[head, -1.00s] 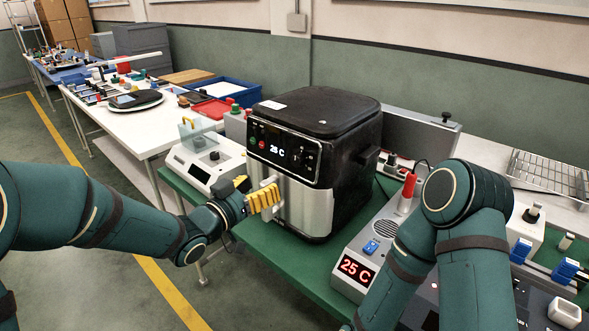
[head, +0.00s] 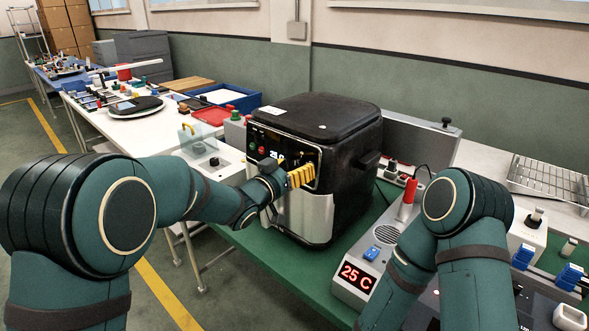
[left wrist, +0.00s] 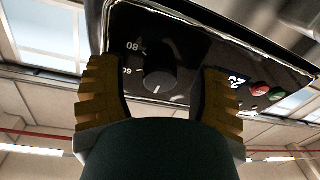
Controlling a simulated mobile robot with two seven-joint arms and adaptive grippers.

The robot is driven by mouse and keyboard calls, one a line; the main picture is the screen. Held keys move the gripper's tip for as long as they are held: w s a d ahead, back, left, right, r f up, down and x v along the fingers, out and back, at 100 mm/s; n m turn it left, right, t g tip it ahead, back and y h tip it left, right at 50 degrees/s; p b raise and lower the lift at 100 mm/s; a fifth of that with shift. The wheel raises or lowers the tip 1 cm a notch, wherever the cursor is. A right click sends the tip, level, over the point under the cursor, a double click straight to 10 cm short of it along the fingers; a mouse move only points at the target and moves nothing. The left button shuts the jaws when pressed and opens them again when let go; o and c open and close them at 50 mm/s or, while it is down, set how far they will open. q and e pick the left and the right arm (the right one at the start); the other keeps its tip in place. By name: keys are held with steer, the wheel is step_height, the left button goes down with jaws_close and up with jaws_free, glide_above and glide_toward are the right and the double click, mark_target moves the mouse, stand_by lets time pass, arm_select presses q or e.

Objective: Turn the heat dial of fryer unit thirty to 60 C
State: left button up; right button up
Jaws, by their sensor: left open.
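The fryer (head: 319,219) is a black and silver box on the green table. Its black control panel faces my left arm, and its white display is partly covered by my gripper. In the left wrist view the round dark dial (left wrist: 158,82) sits on the panel with marks 60 and 80 beside it; its white pointer line is away from both. My left gripper (head: 300,177) has yellow ribbed fingers. It is open in front of the panel, with one finger on each side of the dial in the wrist view; contact cannot be told. My right gripper is out of view.
A grey unit (head: 352,287) with a red 25 C readout and a red-handled part stands right of the fryer, close to my right arm. A white device (head: 212,160) stands to the left. A wire rack (head: 548,178) lies at the far right.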

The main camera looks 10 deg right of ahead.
arm_select(q)
jaws_close()
steer(key=shift+m, duration=0.3)
steer(key=m+h, duration=0.1)
steer(key=m, duration=0.5)
steer(key=shift+a+g, duration=0.1)
steer(key=shift+g, duration=0.3)
steer(key=m, duration=0.3)
steer(key=m+g, duration=0.1)
steer(key=m, duration=0.2)
steer(key=shift+w+f+m+h, duration=0.1)
steer(key=shift+m+h, duration=0.2)
jaws_free()
